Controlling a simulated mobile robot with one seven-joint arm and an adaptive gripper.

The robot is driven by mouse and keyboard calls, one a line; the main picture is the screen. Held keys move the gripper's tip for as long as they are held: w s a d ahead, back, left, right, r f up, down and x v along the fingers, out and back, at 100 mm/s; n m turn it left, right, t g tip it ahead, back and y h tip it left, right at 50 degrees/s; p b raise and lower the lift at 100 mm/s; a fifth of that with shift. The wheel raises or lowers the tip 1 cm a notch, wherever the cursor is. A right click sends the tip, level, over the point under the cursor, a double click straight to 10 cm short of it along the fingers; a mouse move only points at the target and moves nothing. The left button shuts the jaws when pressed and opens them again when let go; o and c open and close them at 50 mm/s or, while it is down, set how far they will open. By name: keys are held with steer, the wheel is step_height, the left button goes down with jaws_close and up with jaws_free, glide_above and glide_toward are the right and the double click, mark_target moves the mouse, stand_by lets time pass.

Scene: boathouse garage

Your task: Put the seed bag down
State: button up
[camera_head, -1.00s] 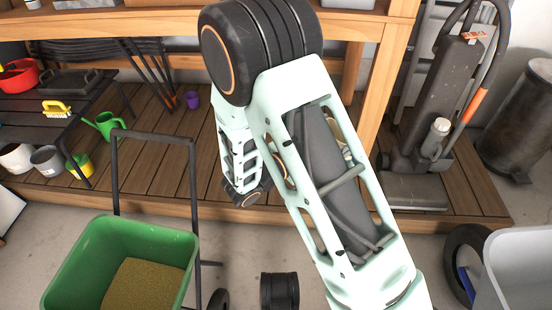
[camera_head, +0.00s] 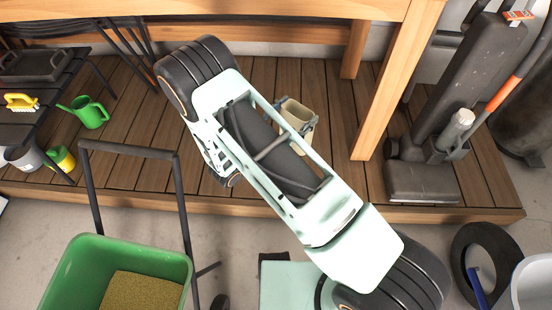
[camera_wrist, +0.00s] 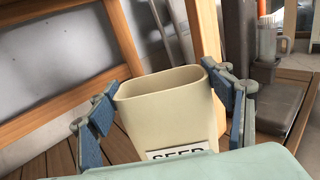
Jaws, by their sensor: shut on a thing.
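The seed bag (camera_wrist: 168,110) is cream, open at the top, with a label reading "SEED" partly cut off at the bottom of the wrist view. My gripper (camera_wrist: 166,104) has its blue-padded fingers on both sides of the bag, shut on it. The bag is close to upright, tilted slightly in the picture. In the head view the bag (camera_head: 299,108) shows past my arm, over the wooden deck (camera_head: 330,100). My arm hides its lower part. I cannot tell whether its base touches the deck.
A wooden bench leg (camera_head: 395,85) and an upright vacuum cleaner (camera_head: 440,130) stand to the right. A green watering can (camera_head: 88,111) is at the left. A green cart (camera_head: 165,262) holding grain stands at the lower left. Deck boards around the bag look clear.

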steer(key=s+a+f+n+t+y, duration=0.1)
steer(key=a+f+y, duration=0.1)
steer(key=f, duration=0.9)
steer(key=s+a+f+n+t+y, duration=0.2)
steer(key=a+f, duration=0.2)
steer(key=f, duration=0.6)
steer(key=shift+f, duration=0.4)
steer(key=shift+f+b, duration=1.55)
steer(key=shift+f, duration=1.05)
